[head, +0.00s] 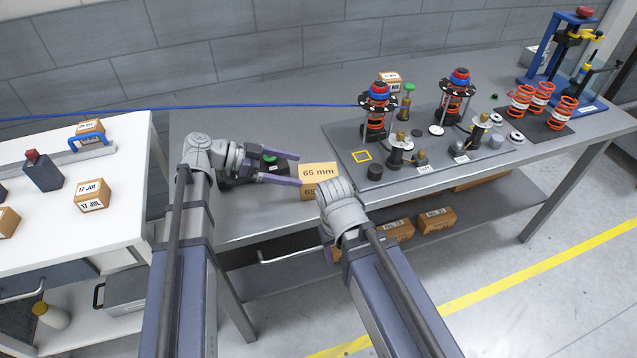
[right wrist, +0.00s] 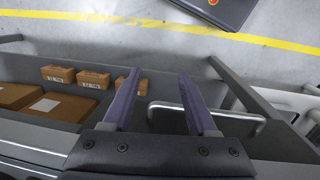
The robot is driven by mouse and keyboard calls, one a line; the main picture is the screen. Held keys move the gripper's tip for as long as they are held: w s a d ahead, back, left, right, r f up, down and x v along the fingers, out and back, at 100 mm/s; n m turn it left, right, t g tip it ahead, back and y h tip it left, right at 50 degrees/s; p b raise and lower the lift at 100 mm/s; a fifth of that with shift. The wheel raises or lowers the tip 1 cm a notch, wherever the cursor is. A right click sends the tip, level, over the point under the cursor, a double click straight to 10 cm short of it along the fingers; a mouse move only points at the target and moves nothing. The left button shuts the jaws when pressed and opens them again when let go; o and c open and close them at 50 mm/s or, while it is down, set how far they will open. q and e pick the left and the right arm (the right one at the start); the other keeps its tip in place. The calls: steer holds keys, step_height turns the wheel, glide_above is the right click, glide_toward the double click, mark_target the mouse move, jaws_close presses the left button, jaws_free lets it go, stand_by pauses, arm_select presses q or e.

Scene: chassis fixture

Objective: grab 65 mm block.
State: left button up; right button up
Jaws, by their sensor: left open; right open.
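The 65 mm block (head: 318,172) is a tan box marked "65 mm" on its top and front, standing near the front edge of the grey bench. My left gripper (head: 299,174) is open, with its purple fingers pointing right at the block's left side. I cannot tell whether the fingers touch it. In the right wrist view my right gripper (right wrist: 160,95) is open and empty, pointing down past the bench's front edge.
A dark fixture plate (head: 440,150) with spring assemblies fills the bench right of the block. A metal handle (right wrist: 205,108) and shelf boxes (right wrist: 92,79) lie below. A white table (head: 60,235) stands at left.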

mark_target(304, 173)
arm_select(q)
steer(key=shift+b+x, duration=0.3)
steer(key=shift+x, duration=1.05)
steer(key=shift+s+d+f+b, duration=0.1)
steer(key=shift+d+f+b, duration=0.3)
steer(key=shift+d, duration=0.1)
steer(key=b+x, duration=0.1)
steer(key=x, duration=0.2)
steer(key=shift+d+f+b, duration=0.15)
steer(key=shift+f+b, duration=0.15)
steer(key=shift+d, duration=0.25)
steer(key=c, duration=1.3)
steer(key=shift+c, duration=0.2)
steer(key=shift+r, duration=0.15)
step_height(304, 173, up, 10)
steer(key=p, duration=1)
